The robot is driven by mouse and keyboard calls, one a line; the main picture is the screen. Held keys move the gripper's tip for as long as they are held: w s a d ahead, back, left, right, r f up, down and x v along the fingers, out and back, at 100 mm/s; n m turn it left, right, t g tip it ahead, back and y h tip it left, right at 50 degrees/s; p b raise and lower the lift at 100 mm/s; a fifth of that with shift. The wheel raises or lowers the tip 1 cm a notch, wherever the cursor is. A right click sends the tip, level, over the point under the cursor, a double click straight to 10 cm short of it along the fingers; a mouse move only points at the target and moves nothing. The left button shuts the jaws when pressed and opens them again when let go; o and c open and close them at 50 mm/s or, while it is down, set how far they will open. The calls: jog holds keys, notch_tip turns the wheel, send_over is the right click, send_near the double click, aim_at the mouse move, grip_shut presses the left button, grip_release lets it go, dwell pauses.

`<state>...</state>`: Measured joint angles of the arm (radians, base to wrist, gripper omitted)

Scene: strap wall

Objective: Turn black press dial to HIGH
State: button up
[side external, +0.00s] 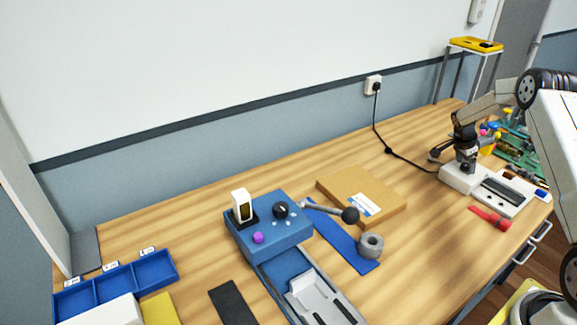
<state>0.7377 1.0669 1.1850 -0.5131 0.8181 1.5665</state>
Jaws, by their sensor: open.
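The black press dial (281,210) is a small round knob with a light pointer mark, on top of the blue press box (290,238) near the middle of the bench. Its exact setting and any HIGH lettering are too small to read. My dark gripper (466,158) is at the right, far from the dial, pointing down above a white device (460,178). It is open, and nothing shows held in it. Its fingertips are hard to separate from the dark parts behind.
A white upright block (241,206) and a purple button (258,238) flank the dial. A lever with a black ball (350,215) sticks out to the right. A cardboard box (385,207), a blue strap (365,264) and a grey ring (371,245) lie nearby.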

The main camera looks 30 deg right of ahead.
grip_shut()
